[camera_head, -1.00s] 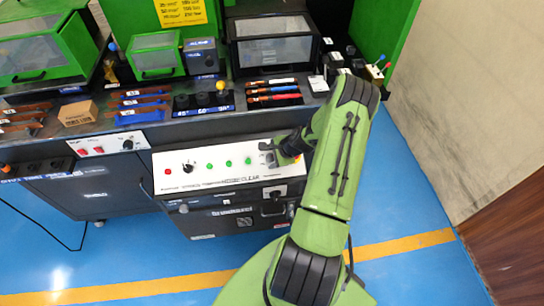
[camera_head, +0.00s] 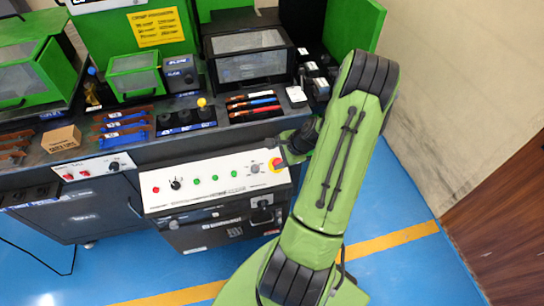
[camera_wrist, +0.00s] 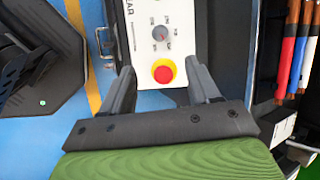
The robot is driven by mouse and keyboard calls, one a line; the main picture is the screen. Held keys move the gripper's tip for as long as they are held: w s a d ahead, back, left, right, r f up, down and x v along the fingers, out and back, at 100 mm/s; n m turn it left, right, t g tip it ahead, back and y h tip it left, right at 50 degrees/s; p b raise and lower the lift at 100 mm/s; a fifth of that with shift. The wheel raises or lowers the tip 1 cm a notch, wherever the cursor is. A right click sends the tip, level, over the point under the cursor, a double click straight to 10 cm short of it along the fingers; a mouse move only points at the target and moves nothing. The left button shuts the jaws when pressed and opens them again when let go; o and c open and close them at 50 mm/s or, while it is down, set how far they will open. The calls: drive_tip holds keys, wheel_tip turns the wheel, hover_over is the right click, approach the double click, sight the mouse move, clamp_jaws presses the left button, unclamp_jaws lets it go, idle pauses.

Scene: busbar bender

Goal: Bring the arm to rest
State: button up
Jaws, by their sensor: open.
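My arm (camera_head: 345,150) is green and reaches up and bends over at the right of the head view. My gripper (camera_head: 288,157) is small and partly hidden there, beside the right end of the white control panel (camera_head: 215,178).
The bench above the panel holds orange, blue and red-handled tools (camera_head: 253,108), a cardboard box (camera_head: 61,139) and a dark windowed machine (camera_head: 248,62). A green panel (camera_head: 353,25) and a wall (camera_head: 440,95) stand to the right. Blue floor (camera_head: 400,205) is open between bench and wall.

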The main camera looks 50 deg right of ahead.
idle(0.5)
drive_tip(key=w+a+r+n+g+h+p, duration=0.1)
drive_tip(key=a+r+n+g+p, duration=0.15)
drive_tip(key=a+r+n, duration=1.45)
drive_tip(key=s+a+r+n+t+p, duration=0.1)
drive_tip(key=s+a+r+n, duration=0.5)
drive_tip(key=s+a+r, duration=0.5)
wheel_tip(320, 180, up, 3)
drive_tip(key=shift+s+a+r+t, duration=0.15)
drive_tip(key=shift+s+t, duration=0.2)
drive_tip(key=shift+s, duration=0.4)
drive_tip(key=shift+c, duration=0.2)
